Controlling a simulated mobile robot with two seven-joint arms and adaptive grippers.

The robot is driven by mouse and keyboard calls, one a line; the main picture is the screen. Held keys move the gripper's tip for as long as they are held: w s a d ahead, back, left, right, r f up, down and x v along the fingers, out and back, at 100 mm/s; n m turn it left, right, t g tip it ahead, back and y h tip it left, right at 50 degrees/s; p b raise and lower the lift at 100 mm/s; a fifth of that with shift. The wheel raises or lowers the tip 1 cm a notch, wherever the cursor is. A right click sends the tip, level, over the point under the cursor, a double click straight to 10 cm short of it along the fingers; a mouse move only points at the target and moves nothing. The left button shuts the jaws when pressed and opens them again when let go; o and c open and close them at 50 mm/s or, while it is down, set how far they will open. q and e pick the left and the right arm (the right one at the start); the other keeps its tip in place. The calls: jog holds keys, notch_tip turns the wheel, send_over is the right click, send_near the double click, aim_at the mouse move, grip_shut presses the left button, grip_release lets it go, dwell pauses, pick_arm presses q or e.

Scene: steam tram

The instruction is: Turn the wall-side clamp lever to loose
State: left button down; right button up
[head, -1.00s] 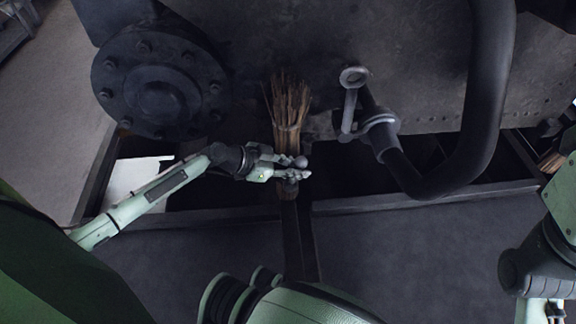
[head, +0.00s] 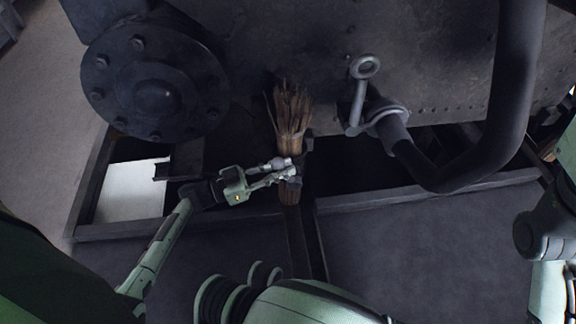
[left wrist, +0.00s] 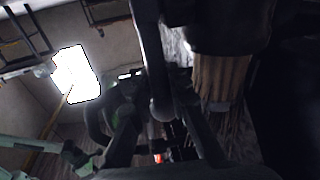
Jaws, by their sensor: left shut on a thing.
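My left gripper (head: 291,170) is shut on the clamp lever, whose round grey knob (head: 277,163) shows at its fingers. The gripper is just in front of a bundle of brown sticks or bristles (head: 290,112) held upright under the boiler. In the left wrist view, a dark bar with a rounded end (left wrist: 161,104) lies between my fingers, with the bundle (left wrist: 220,80) to its right. The rest of the lever and its pivot are hidden or too dark to tell. My right arm shows at the right edge; its gripper is out of view.
A large bolted round flange (head: 152,92) stands at the left. A ring-ended handle (head: 361,92) and a thick curved pipe (head: 500,130) are to the right. Dark frame beams (head: 430,194) run below. The grey floor (head: 430,245) in front is clear.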

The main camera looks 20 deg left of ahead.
pick_arm(q)
jog(key=shift+s+a+t+h, duration=0.15)
jog(key=shift+a+t+h, duration=0.25)
jog(key=shift+h, duration=0.1)
jog(key=shift+f, duration=0.1)
jog(key=c, duration=1.6)
grip_release()
jog(key=shift+s, duration=0.1)
jog(key=shift+c, duration=0.2)
jog(key=shift+o, duration=1.1)
jog(key=v, duration=1.2)
jog(key=shift+s+f, duration=0.1)
